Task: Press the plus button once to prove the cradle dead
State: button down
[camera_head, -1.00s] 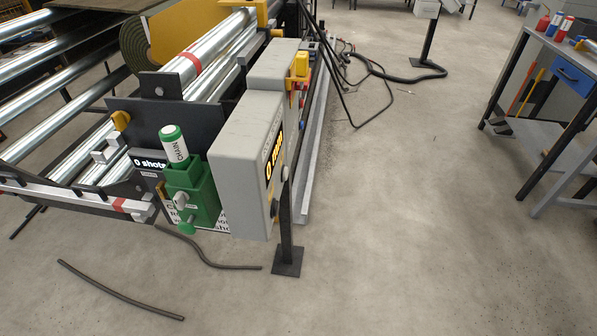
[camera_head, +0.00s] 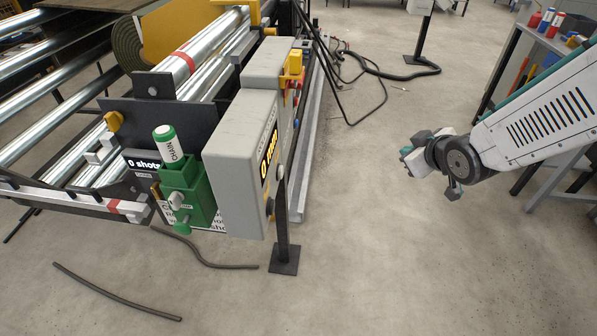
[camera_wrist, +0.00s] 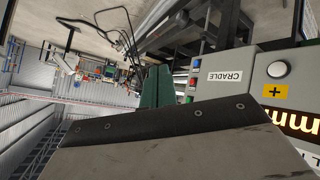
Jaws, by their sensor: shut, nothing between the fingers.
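The grey cradle control box (camera_head: 235,165) stands left of centre in the head view, its face turned to the right and seen at a steep angle. In the wrist view, the round pale plus button (camera_wrist: 278,69) sits beside a yellow plus label (camera_wrist: 275,92) at the right, and the CRADLE label (camera_wrist: 225,77) is to its left. The lit orange display (camera_head: 268,160) shows on the box face. My gripper (camera_head: 408,158) is shut and empty, in the air well to the right of the box and apart from it.
A green holder (camera_head: 190,195) with a white CHAIN cylinder stands left of the box. A black post (camera_head: 283,225) stands before the box face. Cables lie on the floor. Bare floor (camera_head: 370,240) lies between box and arm. A workbench stands at the right.

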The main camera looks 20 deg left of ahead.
aim_at(280, 172)
jog(key=s+a+f+n+y, duration=0.2)
jog(key=a+f, duration=0.3)
jog(key=a, duration=0.3)
jog(key=s+a+f+n+g+y, duration=0.1)
jog(key=s+a+f+n+y, duration=0.2)
jog(key=a+f+y, duration=0.2)
jog(key=a, duration=0.3)
jog(key=shift+n+g, duration=0.3)
jog(key=shift+a, duration=0.1)
jog(key=s+a, duration=0.2)
jog(key=a, duration=0.6)
jog(key=shift+a, duration=0.25)
jog(key=shift+a, duration=0.15)
dwell(0.7)
jog(key=shift+s+a, duration=0.1)
jog(key=shift+a, duration=0.1)
